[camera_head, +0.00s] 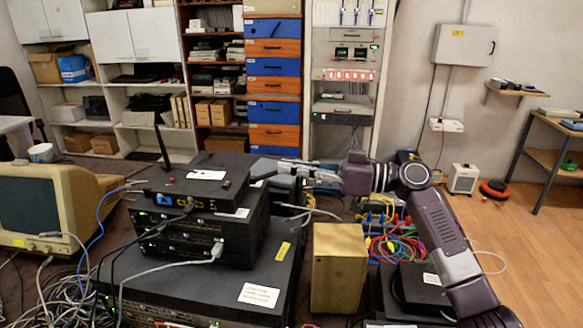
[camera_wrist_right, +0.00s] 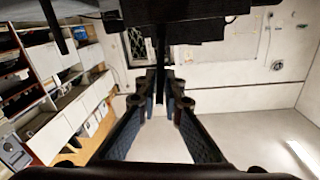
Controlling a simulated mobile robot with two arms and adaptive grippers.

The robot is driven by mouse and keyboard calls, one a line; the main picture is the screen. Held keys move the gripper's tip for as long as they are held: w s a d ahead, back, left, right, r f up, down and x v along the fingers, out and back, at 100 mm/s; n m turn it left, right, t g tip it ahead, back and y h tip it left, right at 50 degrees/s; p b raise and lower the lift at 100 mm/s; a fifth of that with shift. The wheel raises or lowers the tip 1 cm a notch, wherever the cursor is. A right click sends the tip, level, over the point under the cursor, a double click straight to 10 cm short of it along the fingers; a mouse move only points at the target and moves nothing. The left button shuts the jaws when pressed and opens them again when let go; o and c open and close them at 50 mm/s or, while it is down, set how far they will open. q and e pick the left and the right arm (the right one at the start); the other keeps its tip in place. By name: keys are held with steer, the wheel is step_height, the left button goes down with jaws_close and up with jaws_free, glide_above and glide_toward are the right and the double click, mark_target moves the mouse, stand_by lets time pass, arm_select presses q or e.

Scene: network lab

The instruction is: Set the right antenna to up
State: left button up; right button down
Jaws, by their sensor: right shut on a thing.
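The black router (camera_head: 190,186) sits on top of a stack of dark network boxes. Its left antenna (camera_head: 162,148) stands up, leaning slightly, at the back left; a dark rod that looks like it shows at the upper left of the right wrist view (camera_wrist_right: 52,24). My right gripper (camera_head: 278,172) reaches in from the right to the router's right back corner. In the right wrist view its fingers (camera_wrist_right: 164,84) are closed around the thin dark right antenna (camera_wrist_right: 161,72). My left gripper is not in view.
An old beige monitor (camera_head: 55,205) stands left of the stack. A tan box (camera_head: 339,268) stands in front of my right arm, with tangled coloured cables (camera_head: 385,235) beside it. Loose cables hang around the stack's left side. Shelves and drawers line the back wall.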

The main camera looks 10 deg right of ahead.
mark_target(261, 176)
steer(key=shift+r, duration=0.15)
steer(key=shift+a+r+h+p, duration=0.15)
steer(key=shift+r+h+p, duration=0.2)
steer(key=shift+p, duration=0.3)
steer(key=a+r+h+p, duration=0.1)
steer(key=p, duration=0.2)
steer(key=r+g+h+p, duration=0.1)
steer(key=p, duration=0.2)
steer(key=w+a+r+g+h+p, duration=0.1)
steer(key=r+h+p, duration=0.1)
steer(key=p, duration=0.1)
steer(key=shift+a, duration=0.3)
steer(key=a+h+p, duration=0.1)
steer(key=p, duration=0.2)
steer(key=w+a+g+h+p, duration=0.1)
steer(key=h+p, duration=0.1)
steer(key=p, duration=0.2)
steer(key=a+r+g+h+p, duration=0.1)
steer(key=h+p, duration=0.1)
steer(key=p, duration=0.1)
steer(key=shift+w+a+n+p, duration=0.3)
steer(key=shift+a+n, duration=0.05)
steer(key=shift+n, duration=0.05)
steer(key=shift+w+a+f+g+h+p, duration=0.15)
steer(key=shift+a+g+h+p, duration=0.3)
steer(key=shift+p, duration=0.35)
steer(key=shift+f, duration=0.25)
